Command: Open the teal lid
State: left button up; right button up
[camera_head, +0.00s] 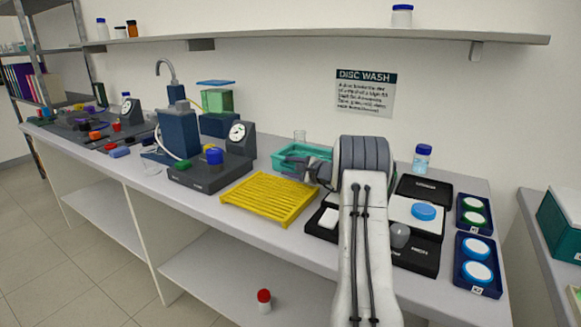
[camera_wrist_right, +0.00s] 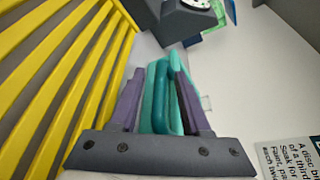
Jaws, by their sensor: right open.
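The teal lid (camera_head: 290,152) lies on the bench behind the yellow rack, partly hidden by my right gripper (camera_head: 298,167). Whether it sits on a container underneath is hard to tell. In the right wrist view the teal lid (camera_wrist_right: 150,75) shows between the fingers, with a darker teal raised handle (camera_wrist_right: 160,100). My right gripper (camera_wrist_right: 157,85) is open, with one finger on each side of the handle. I cannot tell whether the fingers touch it. My left gripper is not in view.
The yellow slatted rack (camera_head: 268,200) lies just in front of the lid. A dark device with a gauge (camera_head: 238,135) stands left. A small clear glass (camera_head: 299,137) stands behind the lid.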

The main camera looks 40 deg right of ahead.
grip_shut()
jog(key=shift+f, duration=0.1)
dwell(1.2)
